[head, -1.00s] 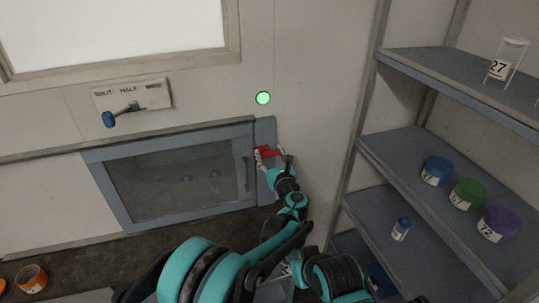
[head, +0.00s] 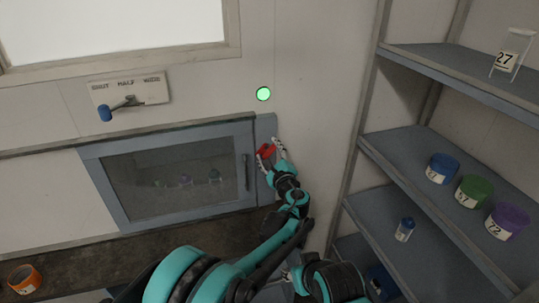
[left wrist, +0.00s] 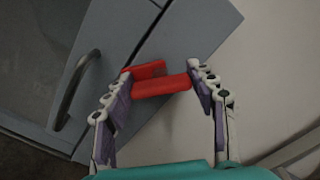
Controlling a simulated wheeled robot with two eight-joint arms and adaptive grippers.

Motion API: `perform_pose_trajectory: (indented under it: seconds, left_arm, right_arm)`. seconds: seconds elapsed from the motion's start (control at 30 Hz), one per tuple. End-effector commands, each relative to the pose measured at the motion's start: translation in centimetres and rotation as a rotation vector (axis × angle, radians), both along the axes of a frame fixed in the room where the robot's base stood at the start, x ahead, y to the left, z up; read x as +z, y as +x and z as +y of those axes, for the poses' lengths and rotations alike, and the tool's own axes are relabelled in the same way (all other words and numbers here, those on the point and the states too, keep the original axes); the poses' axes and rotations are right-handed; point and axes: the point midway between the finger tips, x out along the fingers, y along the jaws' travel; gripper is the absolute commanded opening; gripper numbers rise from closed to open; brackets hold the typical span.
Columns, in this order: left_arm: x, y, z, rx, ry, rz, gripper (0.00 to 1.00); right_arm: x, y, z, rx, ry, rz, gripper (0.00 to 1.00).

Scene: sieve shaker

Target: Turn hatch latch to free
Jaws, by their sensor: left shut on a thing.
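The red hatch latch (head: 266,151) sits on the grey strip at the right side of the hatch (head: 180,222). It is tilted in the head view. My left gripper (head: 272,149) is shut on the latch. In the left wrist view, the red latch (left wrist: 162,86) lies between the two purple-padded fingers of the left gripper (left wrist: 164,92). The hatch has a glass pane and a vertical grey handle (head: 245,172), and it appears closed. The handle also shows in the left wrist view (left wrist: 75,88).
A lever with a blue knob (head: 104,114) is on a labelled wall plate at the upper left. A green light (head: 264,94) shows above the latch. Shelves (head: 420,198) with labelled jars stand at the right. An orange roll (head: 25,279) lies on the dark counter (head: 75,250).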

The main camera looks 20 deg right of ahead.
Motion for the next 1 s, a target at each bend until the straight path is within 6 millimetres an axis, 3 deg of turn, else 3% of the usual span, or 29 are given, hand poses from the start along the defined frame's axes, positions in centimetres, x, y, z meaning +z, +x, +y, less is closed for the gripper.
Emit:
perform_pose_trajectory:
  seconds: [0.6, 1.0]
  left_arm:
    - [0.0, 0.1, 0.1, -0.003, -0.538, -0.021, 0.28]
    - [0.0, 0.1, 0.1, -0.003, -0.706, -0.027, 0.27]
  right_arm:
    - [-1.4, 0.0, 0.0, 0.0, 0.0, 0.0, 0.4]
    - [-1.7, 0.0, 0.0, 0.0, 0.0, 0.0, 0.4]
